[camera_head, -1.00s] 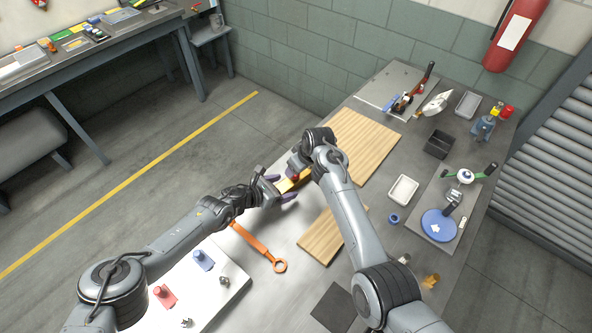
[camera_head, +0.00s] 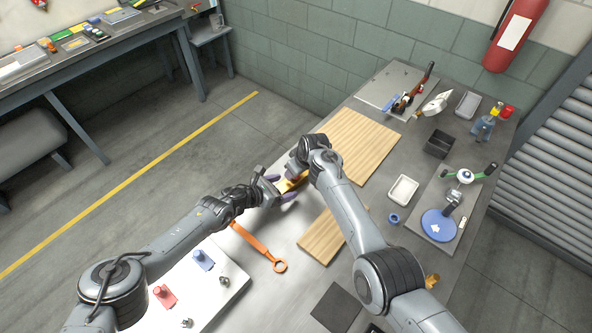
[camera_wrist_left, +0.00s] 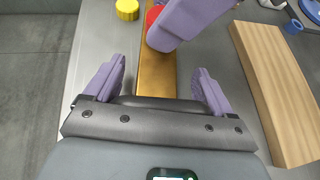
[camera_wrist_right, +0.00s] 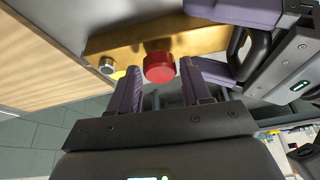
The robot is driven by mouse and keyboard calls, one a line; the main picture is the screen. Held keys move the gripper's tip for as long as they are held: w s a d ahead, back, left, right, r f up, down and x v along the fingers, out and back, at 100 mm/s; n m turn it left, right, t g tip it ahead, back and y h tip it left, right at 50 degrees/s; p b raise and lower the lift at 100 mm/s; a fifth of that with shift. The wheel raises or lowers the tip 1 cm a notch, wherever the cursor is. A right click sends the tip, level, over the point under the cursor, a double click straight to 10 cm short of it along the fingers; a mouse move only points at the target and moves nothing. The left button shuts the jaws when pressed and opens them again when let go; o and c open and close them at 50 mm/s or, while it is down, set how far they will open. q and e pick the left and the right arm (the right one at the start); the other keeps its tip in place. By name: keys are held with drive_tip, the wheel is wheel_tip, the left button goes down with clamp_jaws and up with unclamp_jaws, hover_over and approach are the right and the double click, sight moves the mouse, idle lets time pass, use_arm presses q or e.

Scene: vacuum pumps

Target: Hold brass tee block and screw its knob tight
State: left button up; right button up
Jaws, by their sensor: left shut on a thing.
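The brass tee block (camera_head: 289,185) is a long bar held above the table; it also shows in the left wrist view (camera_wrist_left: 156,78) and the right wrist view (camera_wrist_right: 205,41). My left gripper (camera_head: 278,190) is shut on one end of it. The red knob (camera_wrist_right: 159,67) sits on the bar's side, and a silver round fitting (camera_wrist_right: 107,65) is near its far end. My right gripper (camera_wrist_right: 162,77) is open, its fingertips close to either side of the knob. Contact cannot be told. In the left wrist view a right finger partly hides the knob (camera_wrist_left: 152,17).
Wooden boards (camera_head: 362,142) and (camera_head: 322,236) lie on the grey table. An orange wrench (camera_head: 258,247) lies below my left gripper.

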drive_tip(key=c, duration=0.7)
drive_tip(key=shift+m, duration=0.3)
drive_tip(key=m+h, duration=0.1)
drive_tip(key=m, duration=0.1)
drive_tip(key=m+t, duration=0.1)
drive_tip(key=m, duration=0.1)
drive_tip(key=shift+a+h, duration=0.15)
drive_tip(key=shift+h, duration=0.25)
drive_tip(key=m+h, duration=0.1)
drive_tip(key=m, duration=0.1)
drive_tip(key=m+h, duration=0.1)
drive_tip(key=m, duration=0.2)
drive_tip(key=shift+a+r+m, duration=0.1)
drive_tip(key=shift+a+m, duration=0.1)
drive_tip(key=shift+m, duration=0.4)
drive_tip(key=o, duration=1)
drive_tip(key=shift+d, duration=0.1)
drive_tip(key=shift+o, duration=0.2)
